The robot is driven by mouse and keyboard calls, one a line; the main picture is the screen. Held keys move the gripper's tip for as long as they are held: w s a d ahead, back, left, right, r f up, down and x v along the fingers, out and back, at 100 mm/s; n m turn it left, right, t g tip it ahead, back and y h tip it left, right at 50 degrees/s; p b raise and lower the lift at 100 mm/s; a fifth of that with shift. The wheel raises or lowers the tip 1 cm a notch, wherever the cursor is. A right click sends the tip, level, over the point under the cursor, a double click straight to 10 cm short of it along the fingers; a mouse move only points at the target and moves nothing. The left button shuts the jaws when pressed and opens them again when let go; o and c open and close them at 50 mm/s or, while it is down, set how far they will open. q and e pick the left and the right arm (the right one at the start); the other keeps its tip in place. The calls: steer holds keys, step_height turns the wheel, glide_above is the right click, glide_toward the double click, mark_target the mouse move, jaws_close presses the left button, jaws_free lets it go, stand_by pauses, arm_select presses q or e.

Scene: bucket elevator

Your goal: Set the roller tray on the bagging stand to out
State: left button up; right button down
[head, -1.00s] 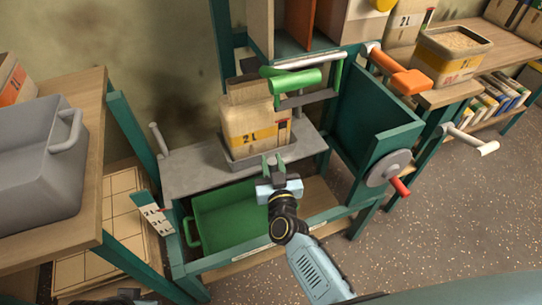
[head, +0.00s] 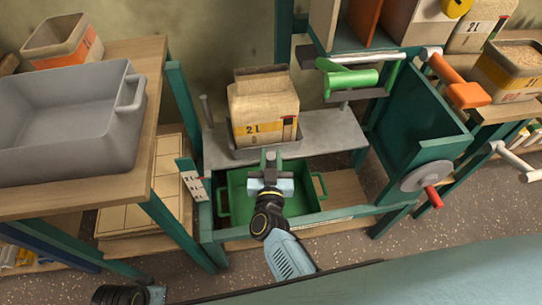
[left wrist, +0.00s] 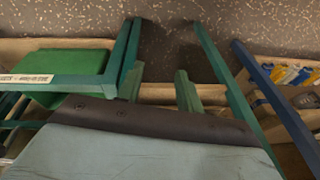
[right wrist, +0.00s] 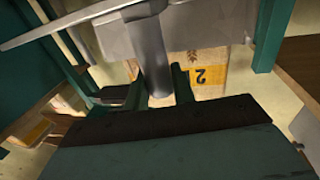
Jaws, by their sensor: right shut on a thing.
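The bagging stand is a teal frame with a grey plate (head: 335,130). The roller tray (head: 242,152), a shallow grey tray, is on that plate with an upright paper bag (head: 262,103) marked 2L in it. My right gripper (head: 270,160) is at the tray's front. In the right wrist view its fingers (right wrist: 158,88) are shut on the tray's grey upright handle (right wrist: 150,55). The bag's 2 label shows behind it. My left gripper (left wrist: 158,90) is open and empty, low over the left of the stand. Its arm shows only at the bottom left of the head view.
A green bin (head: 236,190) sits below the plate. A green crank handle (head: 352,80) and a teal panel (head: 425,100) stand to the right, with a red-knobbed wheel (head: 425,178). A bench at left holds a grey tub (head: 60,125). Floor in front is clear.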

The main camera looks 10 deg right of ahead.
steer(key=c, duration=1.2)
jaws_free()
steer(key=shift+s, duration=0.15)
steer(key=p+v, duration=0.2)
steer(key=v, duration=0.3)
steer(key=shift+s+a+p, duration=0.15)
steer(key=shift+s+p, duration=0.2)
arm_select(q)
steer(key=s+a+f, duration=0.3)
steer(key=f, duration=0.3)
steer(key=shift+a+f, duration=0.2)
arm_select(e)
steer(key=shift+s+a, duration=0.15)
steer(key=shift+s, duration=0.55)
